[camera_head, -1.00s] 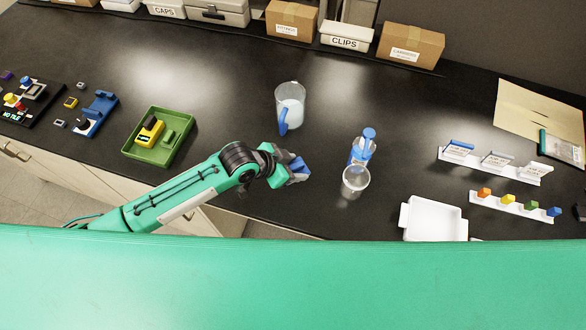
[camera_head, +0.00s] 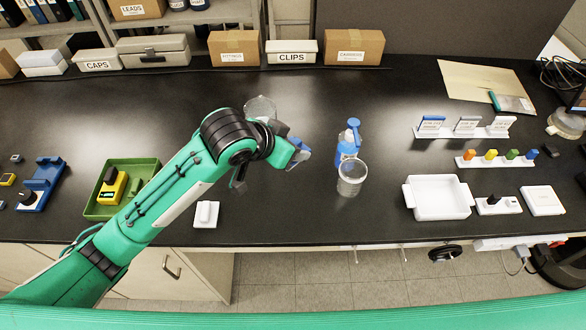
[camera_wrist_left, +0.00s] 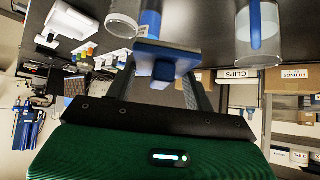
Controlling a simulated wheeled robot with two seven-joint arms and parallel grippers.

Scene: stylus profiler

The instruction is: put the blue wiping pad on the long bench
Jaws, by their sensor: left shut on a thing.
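The blue wiping pad (camera_head: 300,146) is in my left gripper (camera_head: 293,150), over the long black bench (camera_head: 290,205). In the left wrist view the pad (camera_wrist_left: 168,54) shows as a blue block with a pale grey edge, between the two fingers of my left gripper (camera_wrist_left: 160,82), which is shut on it. I cannot tell whether the pad touches the bench top. My forearm hides part of the bench on the left. My right gripper is not in view.
A clear jug (camera_head: 262,106) stands just behind my left gripper, partly hidden. A blue-topped bottle (camera_head: 348,142) and a clear beaker (camera_head: 351,178) stand to the right. A white tray (camera_head: 438,198) is farther right, a green tray (camera_head: 98,208) left. The bench front middle is bare.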

